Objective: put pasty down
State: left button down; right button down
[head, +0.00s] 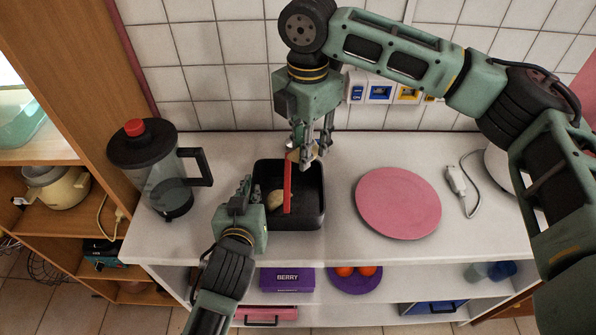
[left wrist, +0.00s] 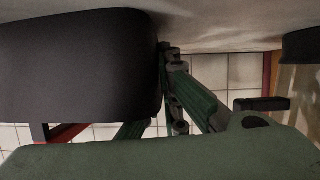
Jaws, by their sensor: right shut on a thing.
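A tan pasty (head: 275,200) lies in the black square pan (head: 312,222) on the counter. My right gripper (head: 308,155) points down over the pan's back edge. It is shut on a small tan thing (head: 293,155), which looks like a pasty partly hidden by the fingers. A long red bar (head: 287,190) runs from beside those fingers down over the pan; I cannot tell what supports it. My left gripper (head: 247,192) is at the pan's left side. In the left wrist view its fingers (left wrist: 178,90) are close to the dark pan wall; their opening is unclear.
A pink round plate (head: 398,203) lies right of the pan, with a white plug and cord (head: 455,180) beyond it. A jug with a red-knobbed lid (head: 150,165) stands left. The lower shelf holds a purple BERRY box (head: 287,279) and a purple plate (head: 355,284) with orange fruit.

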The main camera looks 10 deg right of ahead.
jog(key=shift+f, duration=2.75)
jog(key=shift+f, duration=0.4)
jog(key=shift+f, duration=0.2)
jog(key=c, duration=1.4)
grip_release()
jog(key=shift+c, duration=0.2)
notch_tip(320, 180, up, 13)
jog(key=shift+r, duration=0.1)
pick_arm(q)
jog(key=c, duration=2.5)
grip_release()
jog(key=o, duration=0.6)
